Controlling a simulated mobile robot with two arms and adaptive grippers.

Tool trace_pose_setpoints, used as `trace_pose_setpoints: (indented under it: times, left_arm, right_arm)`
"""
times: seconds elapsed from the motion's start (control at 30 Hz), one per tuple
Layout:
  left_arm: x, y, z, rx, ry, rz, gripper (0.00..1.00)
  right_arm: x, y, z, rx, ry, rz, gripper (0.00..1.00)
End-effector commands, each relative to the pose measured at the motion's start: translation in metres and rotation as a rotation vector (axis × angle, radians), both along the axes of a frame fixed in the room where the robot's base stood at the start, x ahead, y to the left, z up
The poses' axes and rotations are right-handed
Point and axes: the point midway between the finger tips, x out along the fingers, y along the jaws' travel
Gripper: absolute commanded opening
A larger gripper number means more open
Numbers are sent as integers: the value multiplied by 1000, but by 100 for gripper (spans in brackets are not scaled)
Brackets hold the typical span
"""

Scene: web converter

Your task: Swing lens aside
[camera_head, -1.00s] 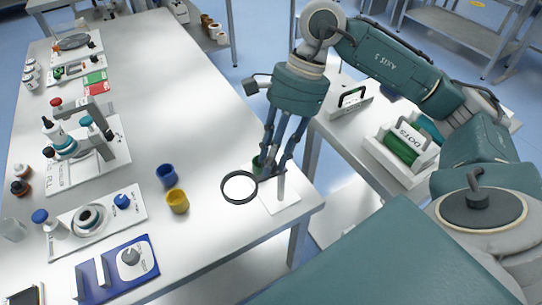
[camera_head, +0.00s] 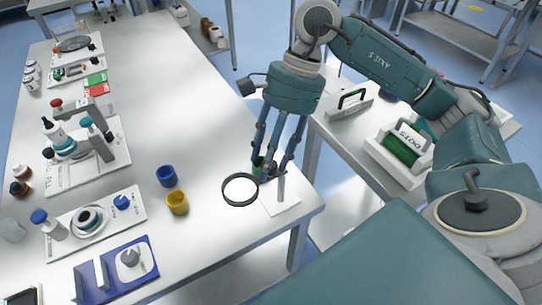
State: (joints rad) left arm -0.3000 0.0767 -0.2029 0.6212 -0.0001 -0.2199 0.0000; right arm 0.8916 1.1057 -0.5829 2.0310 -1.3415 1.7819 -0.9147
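The lens is a round glass in a black ring (camera_head: 240,190), held out flat to the left of a short pale post (camera_head: 281,187). The post stands on a white base plate (camera_head: 284,208) at the right front corner of the long table. My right gripper (camera_head: 272,170) points down from above, its fingertips just behind the lens's right side and close to the post. The fingers overlap the lens's arm in the view, so I cannot tell whether they touch or hold it. My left gripper is out of view.
A blue cup (camera_head: 167,176) and a yellow cup (camera_head: 178,203) stand left of the lens. A side table at right holds a bin of green rolls (camera_head: 402,151). The table's middle is clear.

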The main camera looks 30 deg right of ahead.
Motion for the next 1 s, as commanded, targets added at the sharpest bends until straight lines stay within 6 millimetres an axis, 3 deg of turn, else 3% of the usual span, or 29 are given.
trace_pose_setpoints:
  times: [0.27, 0.67, 1.0]
  left_arm:
    - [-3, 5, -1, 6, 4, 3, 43]
    - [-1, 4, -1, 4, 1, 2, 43]
    - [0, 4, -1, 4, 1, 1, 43]
  right_arm:
    - [2, -6, 11, -4, 1, -4, 43]
    - [8, -35, 94, 0, -5, 1, 43]
    - [9, -43, 111, -3, -1, 1, 43]
